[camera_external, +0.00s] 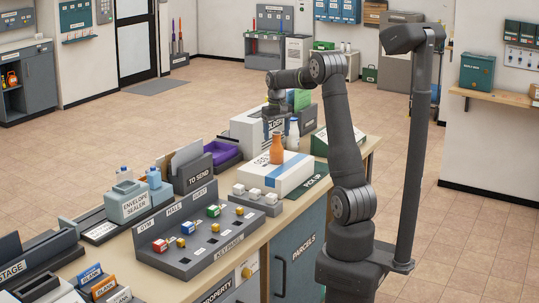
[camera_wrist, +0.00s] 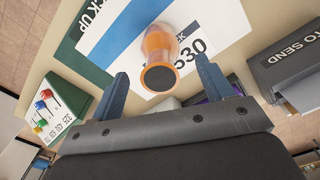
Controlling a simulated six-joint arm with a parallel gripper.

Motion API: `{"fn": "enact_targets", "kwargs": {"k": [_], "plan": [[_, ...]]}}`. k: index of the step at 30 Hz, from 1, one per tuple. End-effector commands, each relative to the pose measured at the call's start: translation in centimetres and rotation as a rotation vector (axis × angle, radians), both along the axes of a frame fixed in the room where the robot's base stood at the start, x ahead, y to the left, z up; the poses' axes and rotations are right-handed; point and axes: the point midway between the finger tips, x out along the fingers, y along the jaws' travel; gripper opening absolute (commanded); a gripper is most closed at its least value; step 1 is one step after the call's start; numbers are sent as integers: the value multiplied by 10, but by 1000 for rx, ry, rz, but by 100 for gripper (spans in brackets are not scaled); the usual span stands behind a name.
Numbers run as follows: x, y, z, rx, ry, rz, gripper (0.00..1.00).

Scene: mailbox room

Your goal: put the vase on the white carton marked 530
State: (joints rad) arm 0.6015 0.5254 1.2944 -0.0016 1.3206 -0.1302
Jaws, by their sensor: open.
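The orange vase (camera_external: 277,150) stands upright on the white carton (camera_external: 296,174), which has a blue stripe. In the wrist view the vase (camera_wrist: 161,45) shows its dark round mouth toward the camera, and the carton (camera_wrist: 192,48) bears the number 530. My gripper (camera_external: 275,126) is above and just behind the vase in the external view. In the wrist view its blue fingers (camera_wrist: 161,68) are open, one to each side of the vase's mouth. They look clear of the vase, with nothing held. The vase's base is partly hidden by its body in the wrist view.
The carton lies on a dark green PICK UP mat (camera_external: 318,178). A white bottle (camera_external: 294,134) stands behind it. The grey TO SEND holder (camera_external: 194,172) and a purple-lined tray (camera_external: 222,152) are left. Small white blocks (camera_external: 256,194) and a key panel (camera_external: 198,236) lie in front.

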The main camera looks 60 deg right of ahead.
Motion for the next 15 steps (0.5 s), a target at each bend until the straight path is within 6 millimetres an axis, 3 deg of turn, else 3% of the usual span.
{"fn": "enact_targets", "kwargs": {"k": [6, 15], "plan": [[1, 0, 43, -1, -3, 0, 73], [0, 0, 64, 0, 0, 0, 73]]}}
